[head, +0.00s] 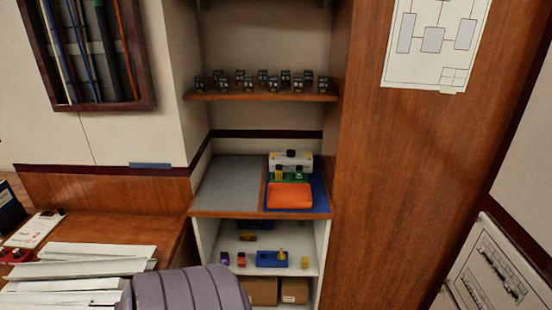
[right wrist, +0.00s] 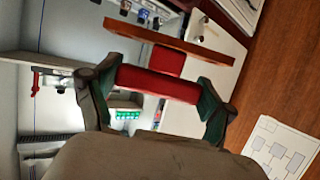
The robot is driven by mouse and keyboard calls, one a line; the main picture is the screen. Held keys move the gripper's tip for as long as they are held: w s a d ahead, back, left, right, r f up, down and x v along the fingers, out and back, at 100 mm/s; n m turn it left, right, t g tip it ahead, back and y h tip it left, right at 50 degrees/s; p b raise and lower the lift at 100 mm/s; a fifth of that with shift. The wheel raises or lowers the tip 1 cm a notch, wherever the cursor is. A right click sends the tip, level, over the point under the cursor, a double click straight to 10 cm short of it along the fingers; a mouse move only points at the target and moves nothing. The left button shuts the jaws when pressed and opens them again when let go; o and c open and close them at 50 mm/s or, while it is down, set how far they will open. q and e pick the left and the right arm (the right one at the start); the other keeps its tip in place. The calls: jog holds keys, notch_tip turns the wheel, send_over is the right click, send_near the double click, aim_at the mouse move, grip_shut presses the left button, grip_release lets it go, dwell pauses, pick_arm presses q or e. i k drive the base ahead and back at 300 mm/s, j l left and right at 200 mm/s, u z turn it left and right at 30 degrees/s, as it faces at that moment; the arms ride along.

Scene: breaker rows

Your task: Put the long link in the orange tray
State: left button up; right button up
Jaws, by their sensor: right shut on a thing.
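The orange tray (head: 290,195) lies at the front of the blue mat on the right part of the middle shelf in the head view. In the right wrist view my right gripper (right wrist: 158,88) is shut on a long red bar (right wrist: 157,83), which spans the space between its two fingertips. The bar is the only long piece I can make out; I cannot confirm from its shape that it is the long link. A smaller red part (right wrist: 168,62) shows just beyond it. Neither gripper shows in the head view, and my left gripper is in no view.
Behind the tray stand green and yellow pieces (head: 279,173) and a white box (head: 292,158). A grey mat (head: 228,185) to the left is bare. A shelf with several small dark breakers (head: 262,80) hangs above.

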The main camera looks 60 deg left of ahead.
aim_at(289, 198)
jog(key=u, duration=2.1)
jog(key=i+l+u, duration=0.25)
jog(key=i, duration=0.3)
jog(key=i+l+u, duration=0.25)
jog(key=i+l, duration=0.15)
jog(key=i, duration=0.15)
